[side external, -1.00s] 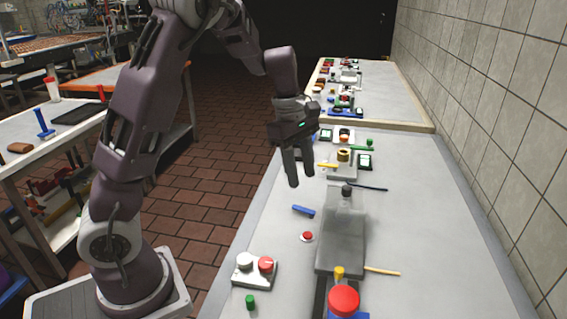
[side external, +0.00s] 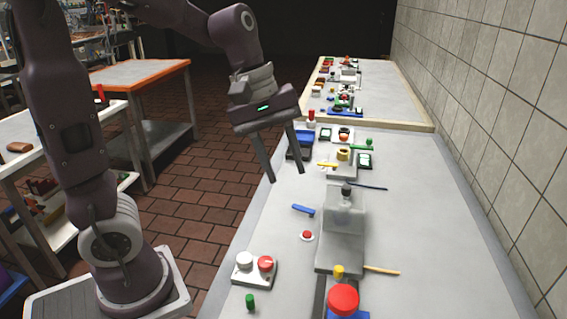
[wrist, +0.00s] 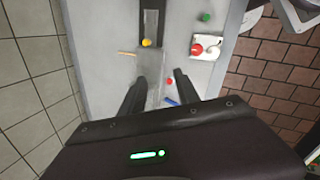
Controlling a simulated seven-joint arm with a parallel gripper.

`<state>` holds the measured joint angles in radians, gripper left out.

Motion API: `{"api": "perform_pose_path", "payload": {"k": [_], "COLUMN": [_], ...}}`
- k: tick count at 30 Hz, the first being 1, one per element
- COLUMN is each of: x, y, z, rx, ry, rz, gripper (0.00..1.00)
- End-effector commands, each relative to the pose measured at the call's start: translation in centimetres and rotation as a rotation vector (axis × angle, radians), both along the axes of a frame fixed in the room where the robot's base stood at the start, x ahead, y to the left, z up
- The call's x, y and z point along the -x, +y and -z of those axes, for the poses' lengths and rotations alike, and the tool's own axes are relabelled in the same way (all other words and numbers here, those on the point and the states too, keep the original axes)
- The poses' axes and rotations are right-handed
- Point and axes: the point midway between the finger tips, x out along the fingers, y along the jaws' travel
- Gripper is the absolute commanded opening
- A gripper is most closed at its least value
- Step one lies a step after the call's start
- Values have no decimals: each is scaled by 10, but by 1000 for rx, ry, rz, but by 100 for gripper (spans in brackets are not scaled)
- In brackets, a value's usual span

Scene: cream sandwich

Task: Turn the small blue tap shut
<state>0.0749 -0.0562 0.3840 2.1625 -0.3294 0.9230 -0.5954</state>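A small blue bar-shaped handle (side external: 303,210), which looks like the blue tap, lies low on the grey bench top, left of a grey block. In the wrist view the blue piece (wrist: 171,101) shows close to the right finger, partly cut off by my gripper's body. My gripper (side external: 287,177) is open and empty, its two fingers well apart and pointing down. In the side view it appears above and behind the blue handle, with a gap between them. The open fingertips also show in the wrist view (wrist: 160,75).
A grey block (side external: 341,235) with a black knob stands right of the handle. A red button (side external: 307,236) is just in front of it. A white box with red and white knobs (side external: 255,268) sits near the left edge.

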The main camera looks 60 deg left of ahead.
Motion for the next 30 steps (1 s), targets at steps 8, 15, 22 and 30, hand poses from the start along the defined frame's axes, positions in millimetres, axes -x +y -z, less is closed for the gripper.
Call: {"api": "perform_pose_path", "payload": {"k": [8,15,22,30], "x": [-91,-138,-141,-142], "y": [69,137,143,142], "z": [79,159,196,235], "rx": [23,-91,-106,-103], "ry": [228,307,313,308], "rz": [-551,-959,-998,-994], "gripper": [38,38,38,38]}}
